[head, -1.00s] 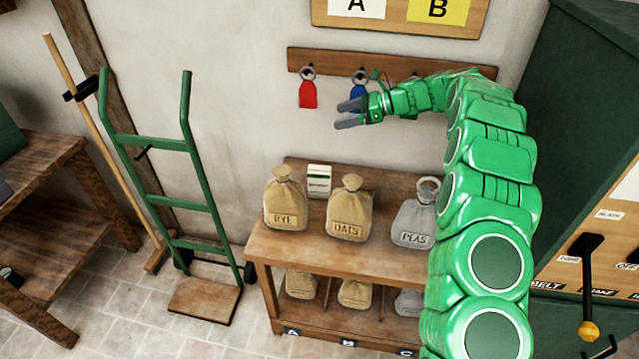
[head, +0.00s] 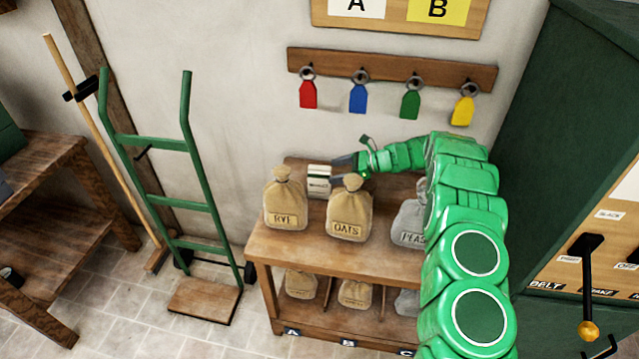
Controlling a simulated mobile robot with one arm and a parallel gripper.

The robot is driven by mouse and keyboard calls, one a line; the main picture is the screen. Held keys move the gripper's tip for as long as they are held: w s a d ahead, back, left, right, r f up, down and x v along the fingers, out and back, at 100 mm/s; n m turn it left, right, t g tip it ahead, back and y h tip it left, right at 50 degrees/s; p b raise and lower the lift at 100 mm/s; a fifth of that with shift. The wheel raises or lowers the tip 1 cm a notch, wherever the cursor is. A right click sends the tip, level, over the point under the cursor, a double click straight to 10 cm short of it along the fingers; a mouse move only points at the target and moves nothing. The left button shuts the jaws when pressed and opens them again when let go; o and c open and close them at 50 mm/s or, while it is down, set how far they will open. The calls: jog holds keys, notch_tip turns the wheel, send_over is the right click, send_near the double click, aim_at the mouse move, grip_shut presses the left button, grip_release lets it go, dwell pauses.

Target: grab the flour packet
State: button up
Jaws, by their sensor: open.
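The flour packet (head: 318,179) is a small white box with a green band and a dark label too small to read. It stands upright at the back of the wooden shelf's top, between and behind the RYE sack and the OATS sack. My gripper (head: 337,170) is open at the packet's right side, fingers pointing left towards it. The fingertips look to be at its right edge. I cannot tell whether they touch it or reach around it. The lower finger is partly hidden behind the OATS sack.
The RYE sack (head: 285,203), OATS sack (head: 350,212) and grey PEAS sack (head: 409,224) stand in front on the shelf (head: 316,243). Coloured tags hang from a peg rail (head: 390,68) above. A green hand truck (head: 180,205) stands left. A green machine cabinet (head: 560,120) is at right.

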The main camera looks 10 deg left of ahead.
aim_at(320, 175)
jog(key=shift+s+r+x, duration=0.15)
jog(key=shift+x, duration=1.55)
jog(key=shift+s+r+x, duration=0.1)
jog(key=shift+s+x, duration=0.05)
jog(key=shift+x, duration=1.5)
jog(key=c, duration=1.4)
